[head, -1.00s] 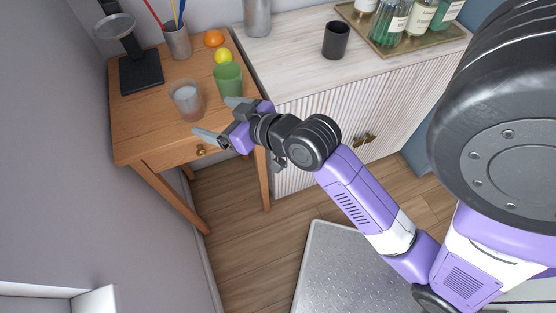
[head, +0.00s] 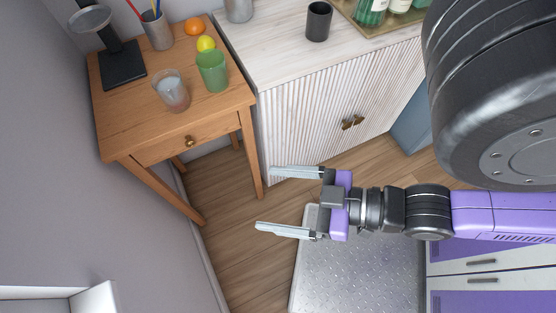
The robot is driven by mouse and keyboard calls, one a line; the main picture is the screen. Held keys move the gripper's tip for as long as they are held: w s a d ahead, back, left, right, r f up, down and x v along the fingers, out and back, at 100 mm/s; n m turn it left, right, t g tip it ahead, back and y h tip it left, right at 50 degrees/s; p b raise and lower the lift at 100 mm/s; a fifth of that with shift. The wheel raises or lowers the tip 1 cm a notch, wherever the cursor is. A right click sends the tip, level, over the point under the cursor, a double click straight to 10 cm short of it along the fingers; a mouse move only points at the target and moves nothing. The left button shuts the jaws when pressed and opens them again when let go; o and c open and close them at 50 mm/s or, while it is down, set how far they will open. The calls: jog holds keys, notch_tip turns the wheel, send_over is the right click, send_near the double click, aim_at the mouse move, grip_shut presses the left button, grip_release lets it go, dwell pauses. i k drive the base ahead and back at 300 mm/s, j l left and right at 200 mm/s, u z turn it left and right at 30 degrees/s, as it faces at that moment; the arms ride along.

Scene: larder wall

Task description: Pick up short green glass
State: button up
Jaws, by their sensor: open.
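The short green glass (head: 212,72) stands upright on the small wooden table (head: 140,125), near its right edge. A clear glass (head: 171,91) with something pale in it stands to its left and a little nearer. My gripper (head: 264,200) is open and empty, with its two fingers pointing left. In the picture it is below and to the right of the green glass, in front of the white cabinet and clear of the table.
A lemon (head: 206,44) and an orange (head: 194,27) lie behind the green glass. A pencil cup (head: 157,30) and a black stand (head: 122,64) are at the table's back. The ribbed cabinet (head: 300,100) bears a black cup (head: 318,21) and a bottle tray (head: 362,38).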

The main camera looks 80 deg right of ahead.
aim_at(210, 64)
jog(key=j+z, duration=0.4)
jog(key=k+j+z, duration=0.2)
jog(key=z, duration=0.15)
jog(key=k+j+z, duration=0.1)
jog(key=j+z, duration=0.15)
jog(key=z, duration=0.15)
